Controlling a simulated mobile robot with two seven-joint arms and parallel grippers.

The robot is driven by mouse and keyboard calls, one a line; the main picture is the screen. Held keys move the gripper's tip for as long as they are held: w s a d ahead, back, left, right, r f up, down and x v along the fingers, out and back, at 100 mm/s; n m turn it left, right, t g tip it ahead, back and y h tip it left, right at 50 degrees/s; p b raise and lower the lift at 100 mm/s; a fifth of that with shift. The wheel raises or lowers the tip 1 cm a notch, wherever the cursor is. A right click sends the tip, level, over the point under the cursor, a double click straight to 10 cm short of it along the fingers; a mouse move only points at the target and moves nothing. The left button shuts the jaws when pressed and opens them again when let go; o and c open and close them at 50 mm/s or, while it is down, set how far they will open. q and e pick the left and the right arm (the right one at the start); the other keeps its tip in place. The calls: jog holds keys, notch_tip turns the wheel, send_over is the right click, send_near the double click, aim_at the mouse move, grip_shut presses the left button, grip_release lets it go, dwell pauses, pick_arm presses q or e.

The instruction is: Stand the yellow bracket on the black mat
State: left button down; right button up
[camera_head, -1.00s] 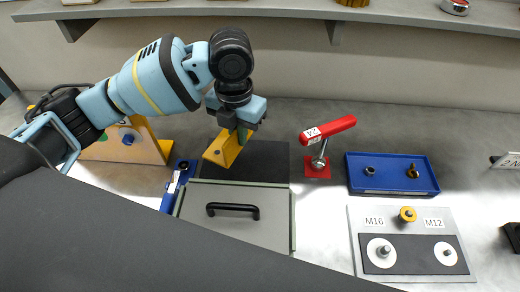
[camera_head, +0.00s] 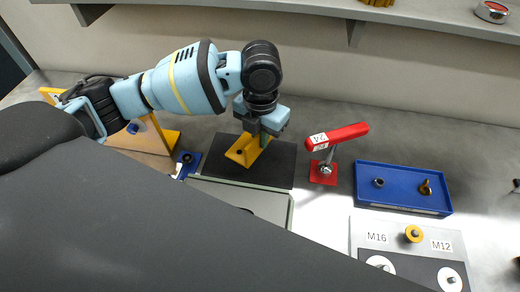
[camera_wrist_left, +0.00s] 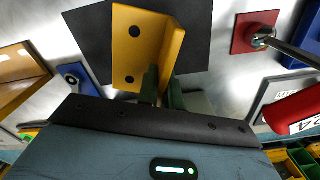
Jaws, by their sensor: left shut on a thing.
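The yellow bracket (camera_head: 241,152) is an L-shaped piece with holes in one plate; it also shows large in the left wrist view (camera_wrist_left: 138,62). My left gripper (camera_head: 264,136) is shut on it, with its green fingers (camera_wrist_left: 161,90) at the bracket's near edge in the left wrist view. The bracket is over the left part of the black mat (camera_head: 283,168), which shows behind it in the left wrist view (camera_wrist_left: 197,48). I cannot tell whether its lower edge touches the mat. My right gripper is not in view.
A red-handled toggle clamp (camera_head: 338,137) stands right of the mat. A blue tray (camera_head: 405,207) with small parts lies farther right, above a grey M16/M12 plate (camera_head: 362,226). A grey panel (camera_head: 255,200) adjoins the mat's front. A wooden fixture (camera_head: 150,140) stands left.

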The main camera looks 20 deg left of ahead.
aim_at(261, 152)
pick_arm(q)
jog(key=shift+f, duration=2.6)
jog(key=shift+f, duration=0.15)
jog(key=c, duration=1.6)
grip_release()
jog(key=shift+o, duration=0.2)
notch_tip(261, 152, up, 12)
jog(key=shift+r, duration=0.15)
